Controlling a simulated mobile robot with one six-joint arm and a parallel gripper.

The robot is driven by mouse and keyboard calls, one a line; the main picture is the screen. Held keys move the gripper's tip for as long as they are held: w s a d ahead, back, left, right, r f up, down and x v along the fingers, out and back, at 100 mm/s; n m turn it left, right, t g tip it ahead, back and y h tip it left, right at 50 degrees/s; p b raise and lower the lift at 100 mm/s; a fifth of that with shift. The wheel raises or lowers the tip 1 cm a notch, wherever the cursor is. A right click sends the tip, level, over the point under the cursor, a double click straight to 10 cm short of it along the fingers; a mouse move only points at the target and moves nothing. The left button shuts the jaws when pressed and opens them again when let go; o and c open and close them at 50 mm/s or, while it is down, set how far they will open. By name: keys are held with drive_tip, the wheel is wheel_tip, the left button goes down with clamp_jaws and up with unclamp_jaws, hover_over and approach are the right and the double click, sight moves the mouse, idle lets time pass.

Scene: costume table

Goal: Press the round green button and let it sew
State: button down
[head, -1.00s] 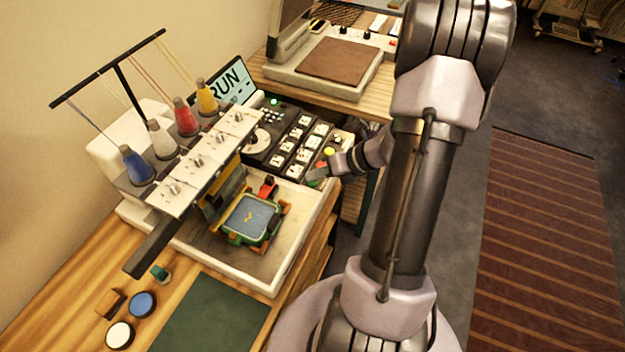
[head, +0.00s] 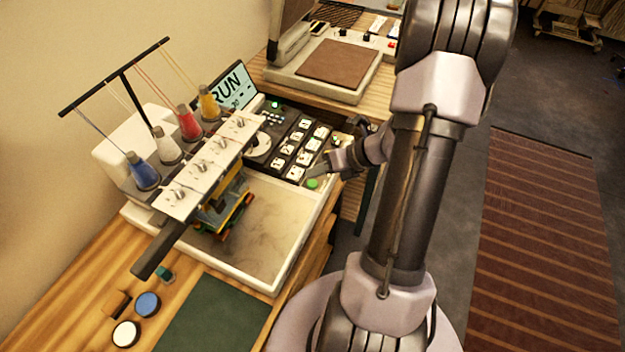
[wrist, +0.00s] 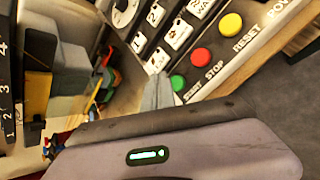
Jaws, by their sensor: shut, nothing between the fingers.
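The round green button (head: 312,183), labelled START, is at the front corner of the embroidery machine's control panel; it also shows in the wrist view (wrist: 178,82). My gripper (head: 318,171) is shut and empty, its tip just beside the green button. In the wrist view the grey fingers (wrist: 158,92) are together left of the button; whether they touch it I cannot tell. The screen (head: 229,88) reads RUN.
A red STOP button (wrist: 201,56) and a yellow RESET button (wrist: 230,24) sit close to the green one. Numbered keys (head: 296,150) lie beside them. Colored thread cones (head: 190,122) stand above the machine. The machine's front bed (head: 265,235) is bare.

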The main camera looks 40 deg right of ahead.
sight(316, 184)
wheel_tip(316, 184, up, 4)
drive_tip(key=p, duration=0.3)
drive_tip(key=shift+r, duration=0.15)
idle(0.4)
